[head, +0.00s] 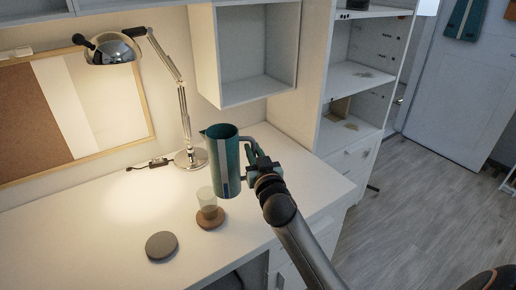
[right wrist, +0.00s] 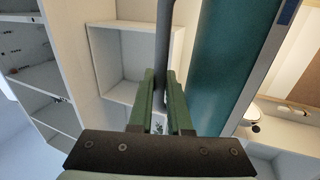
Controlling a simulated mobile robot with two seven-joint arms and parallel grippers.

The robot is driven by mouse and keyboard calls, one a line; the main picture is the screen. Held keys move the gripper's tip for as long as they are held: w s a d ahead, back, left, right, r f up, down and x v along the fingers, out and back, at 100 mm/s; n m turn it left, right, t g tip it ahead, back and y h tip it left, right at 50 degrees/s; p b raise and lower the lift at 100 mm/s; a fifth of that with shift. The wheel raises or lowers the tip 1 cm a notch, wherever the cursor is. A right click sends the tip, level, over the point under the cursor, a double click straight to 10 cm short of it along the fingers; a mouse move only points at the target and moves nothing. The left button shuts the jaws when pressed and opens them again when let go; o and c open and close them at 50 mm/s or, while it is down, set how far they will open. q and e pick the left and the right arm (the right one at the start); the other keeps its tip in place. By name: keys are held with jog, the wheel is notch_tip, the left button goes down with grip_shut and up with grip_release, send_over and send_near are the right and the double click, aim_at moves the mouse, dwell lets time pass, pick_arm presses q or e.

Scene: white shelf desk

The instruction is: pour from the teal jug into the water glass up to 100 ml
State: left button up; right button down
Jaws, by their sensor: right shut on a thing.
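The teal jug (head: 222,160) is held upright above the white desk in the head view, close behind the water glass. It has a pale vertical stripe, its spout points left and its handle is on the right. My right gripper (head: 257,166) is shut on the jug's handle. In the right wrist view the fingers (right wrist: 160,98) close around the handle bar, with the jug's body (right wrist: 228,75) to the right. The water glass (head: 206,197) stands on a round brown coaster (head: 211,218). I cannot make out any liquid in it. My left gripper is not in view.
A grey round disc (head: 161,246) lies on the desk (head: 100,230) at the front. A chrome desk lamp (head: 190,157) stands behind the jug. White shelves (head: 350,90) rise at the right. The left part of the desk is clear.

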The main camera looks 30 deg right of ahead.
jog(key=shift+r, duration=0.1)
jog(key=shift+n+p, duration=0.4)
jog(key=shift+p, duration=0.1)
jog(key=shift+s+d+f+n+g+p, duration=0.15)
jog(key=shift+d+f+n+p, duration=0.15)
jog(key=shift+f+n, duration=0.3)
jog(key=shift+s+d+f+n+g+p, duration=0.15)
jog(key=shift+f+n+p, duration=0.15)
jog(key=shift+f+n, duration=0.3)
